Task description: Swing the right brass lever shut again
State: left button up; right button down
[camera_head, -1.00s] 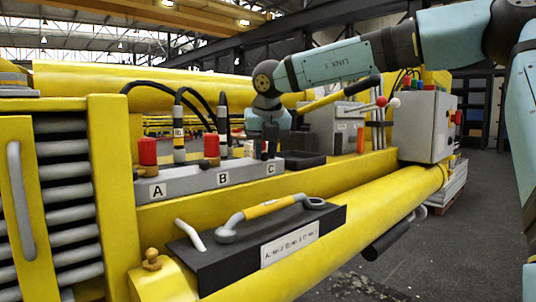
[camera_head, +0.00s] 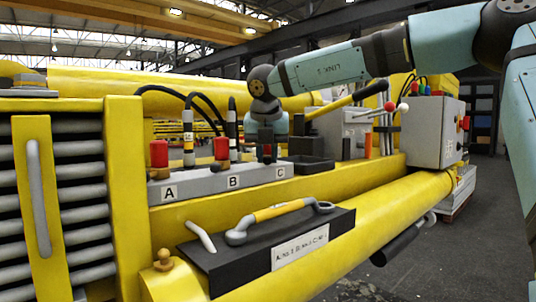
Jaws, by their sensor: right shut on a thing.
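A grey block (camera_head: 205,188) with plates A, B and C lies along the yellow boom. Small brass parts show at A (camera_head: 158,173) and B (camera_head: 222,165), below red caps. My right gripper (camera_head: 267,157) points down behind plate C (camera_head: 281,172), at the block's right end. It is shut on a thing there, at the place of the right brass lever. The lever itself is hidden by the fingers and too small to make out, so its angle cannot be told. My left gripper is out of view.
Two black hoses (camera_head: 188,125) with grey ends rise close left of my right gripper. A black tray (camera_head: 308,163) and a grey valve box with a yellow-and-black handle (camera_head: 352,98) stand to its right. A black tool holder (camera_head: 230,262) is in front.

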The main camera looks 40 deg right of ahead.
jog(key=c, duration=1)
grip_release()
pick_arm(q)
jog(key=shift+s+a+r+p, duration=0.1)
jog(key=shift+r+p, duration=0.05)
jog(key=shift+p, duration=0.75)
pick_arm(e)
jog(key=v, duration=1.3)
jog(key=shift+s+a+r, duration=0.1)
jog(key=shift+a+r, duration=0.05)
jog(key=shift+r, duration=0.2)
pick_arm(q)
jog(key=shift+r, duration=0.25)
pick_arm(e)
jog(key=shift+f, duration=0.1)
